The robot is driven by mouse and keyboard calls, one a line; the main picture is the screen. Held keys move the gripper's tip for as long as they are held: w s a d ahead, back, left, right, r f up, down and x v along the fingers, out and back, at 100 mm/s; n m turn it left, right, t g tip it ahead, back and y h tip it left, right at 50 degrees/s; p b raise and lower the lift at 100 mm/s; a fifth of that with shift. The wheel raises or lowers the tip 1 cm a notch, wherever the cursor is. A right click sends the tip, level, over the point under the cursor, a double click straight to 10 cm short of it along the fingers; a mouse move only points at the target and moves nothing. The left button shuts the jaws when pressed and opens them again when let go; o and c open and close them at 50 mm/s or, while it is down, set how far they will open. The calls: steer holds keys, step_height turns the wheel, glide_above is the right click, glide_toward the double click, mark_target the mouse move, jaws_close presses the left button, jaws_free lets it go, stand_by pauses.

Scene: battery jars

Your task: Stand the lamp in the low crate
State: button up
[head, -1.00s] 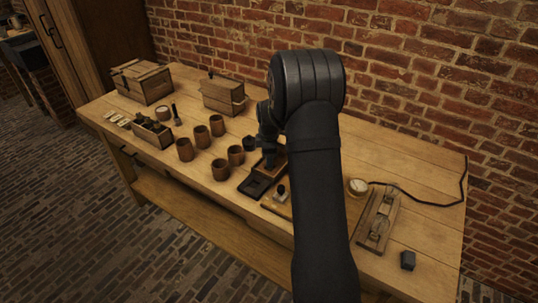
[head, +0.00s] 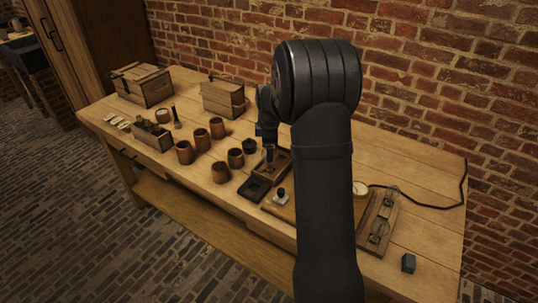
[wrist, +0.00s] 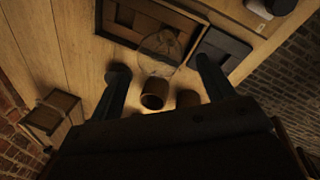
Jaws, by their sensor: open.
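The low crate (head: 284,160) is a shallow dark wooden box in the middle of the bench, partly behind my gripper (head: 268,148). In the wrist view the crate (wrist: 104,22) lies beyond my fingers, with dividers inside. The lamp (wrist: 162,48) is a clear glass bulb that overlaps the crate's near edge in the wrist view; its base is hard to make out. I cannot tell for sure whether it stands free inside the crate. My gripper (wrist: 162,66) is open, with one finger on each side of the lamp and a gap to both.
A black tray (head: 255,188) lies against the crate's front. Several brown jars (head: 220,172) stand to the left. A wooden board with metal clips (head: 378,225) and a grey block (head: 408,263) are at the right. Closed wooden boxes (head: 223,98) stand at the back left.

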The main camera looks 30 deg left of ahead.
steer(key=r, duration=0.3)
steer(key=s+r, duration=0.1)
steer(key=r, duration=0.1)
steer(key=shift+d+r, duration=0.1)
steer(key=shift+d, duration=0.2)
steer(key=shift+w, duration=0.1)
steer(key=f, duration=0.4)
steer(key=w+a+f, duration=0.1)
steer(key=f, duration=0.3)
steer(key=w+f, duration=0.1)
steer(key=f, duration=0.3)
steer(key=shift+a+f, duration=0.15)
steer(key=shift+f, duration=0.1)
step_height(320, 180, up, 3)
steer(key=shift+r, duration=0.7)
